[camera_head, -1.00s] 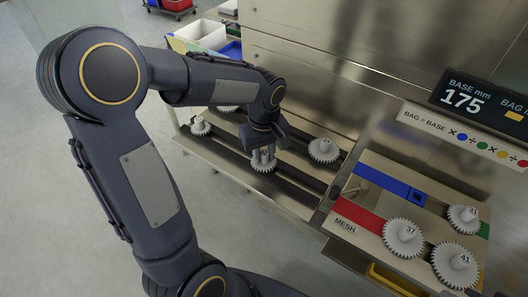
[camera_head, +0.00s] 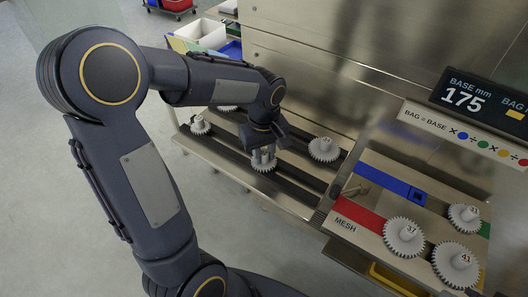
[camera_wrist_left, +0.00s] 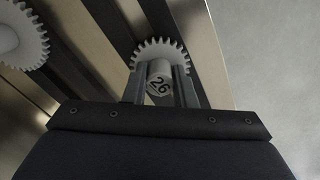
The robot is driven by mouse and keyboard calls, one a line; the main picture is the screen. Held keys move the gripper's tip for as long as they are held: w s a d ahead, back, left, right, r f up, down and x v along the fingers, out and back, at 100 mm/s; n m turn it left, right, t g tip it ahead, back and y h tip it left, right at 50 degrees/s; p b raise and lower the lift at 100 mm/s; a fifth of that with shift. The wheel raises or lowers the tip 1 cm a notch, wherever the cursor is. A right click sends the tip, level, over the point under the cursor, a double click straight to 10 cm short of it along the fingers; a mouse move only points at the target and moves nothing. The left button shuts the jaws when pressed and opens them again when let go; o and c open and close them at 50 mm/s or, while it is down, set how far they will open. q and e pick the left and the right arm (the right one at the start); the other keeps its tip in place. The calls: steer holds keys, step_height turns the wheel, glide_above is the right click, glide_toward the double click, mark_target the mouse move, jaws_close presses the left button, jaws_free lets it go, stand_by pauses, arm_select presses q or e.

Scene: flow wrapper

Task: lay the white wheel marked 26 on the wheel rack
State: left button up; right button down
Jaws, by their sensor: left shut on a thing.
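The white wheel marked 26 (camera_wrist_left: 160,48) is a toothed gear with a hub, and its number shows on the hub in the left wrist view. In the head view this wheel (camera_head: 263,166) is at the rack's front part, below my left gripper (camera_head: 263,153). My left gripper (camera_wrist_left: 160,88) is shut on the hub, one finger on each side. The wheel rack (camera_head: 222,157) is a steel shelf with dark lengthwise slots. The wheel is at or just above the rack surface; I cannot tell whether it touches. My right gripper does not show.
Other white wheels stand on the rack: one at the left (camera_head: 200,126), one at the right (camera_head: 324,149), one behind my arm (camera_head: 228,108). The panel to the right holds gears 37 (camera_head: 404,237), 41 (camera_head: 456,264) and 33 (camera_head: 464,217). A display (camera_head: 475,98) reads 175.

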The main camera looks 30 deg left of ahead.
mark_target(264, 153)
arm_select(q)
steer(key=shift+f, duration=0.1)
steer(key=o, duration=1.1)
step_height(264, 153, up, 8)
steer(key=shift+f, duration=0.1)
